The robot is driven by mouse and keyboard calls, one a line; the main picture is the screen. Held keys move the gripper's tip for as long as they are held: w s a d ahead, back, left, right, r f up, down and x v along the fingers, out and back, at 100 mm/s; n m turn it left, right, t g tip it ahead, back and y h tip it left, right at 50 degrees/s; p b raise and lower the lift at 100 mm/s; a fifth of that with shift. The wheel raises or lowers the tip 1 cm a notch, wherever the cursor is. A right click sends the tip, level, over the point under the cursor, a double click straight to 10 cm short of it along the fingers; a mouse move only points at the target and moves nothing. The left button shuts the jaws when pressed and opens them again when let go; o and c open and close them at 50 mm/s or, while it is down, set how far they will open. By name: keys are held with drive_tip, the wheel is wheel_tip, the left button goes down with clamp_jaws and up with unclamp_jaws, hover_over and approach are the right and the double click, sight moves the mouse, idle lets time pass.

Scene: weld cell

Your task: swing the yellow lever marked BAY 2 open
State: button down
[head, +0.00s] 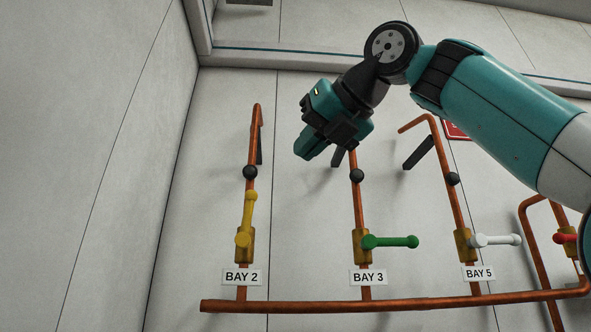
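The yellow lever (247,217) is on a brass valve body (248,246) on the leftmost upright copper pipe, above the BAY 2 sign (242,277). Its handle points up, nearly in line with the pipe, with its round knob at the top. My gripper (309,143) is above and to the right of the lever, clear of it and not touching it. It points down and to the left. I cannot tell whether its fingers are open or shut. The lever is in full view.
A green lever (390,242) above the BAY 3 sign (368,278) and a white lever (497,240) above the BAY 5 sign (479,273) point right. A red lever (566,238) is at the right edge. A horizontal copper pipe (320,306) runs below. Dark round knobs sit on the pipes.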

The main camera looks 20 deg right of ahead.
drive_tip(key=f+m+b, duration=0.1)
drive_tip(key=m, duration=0.4)
drive_tip(key=n+t+y+b, duration=0.1)
drive_tip(key=n+t+b, duration=0.3)
drive_tip(key=n, duration=2)
approach(247, 219)
drive_tip(key=w+d+r, duration=0.2)
drive_tip(key=w, duration=0.5)
drive_tip(key=shift+w+a+f+p, duration=0.15)
drive_tip(key=shift+a+p, duration=0.25)
drive_tip(key=shift+a, duration=0.4)
drive_tip(key=shift+w+a+f+p, duration=0.15)
drive_tip(key=shift+a+p, duration=0.25)
drive_tip(key=shift+a, duration=0.4)
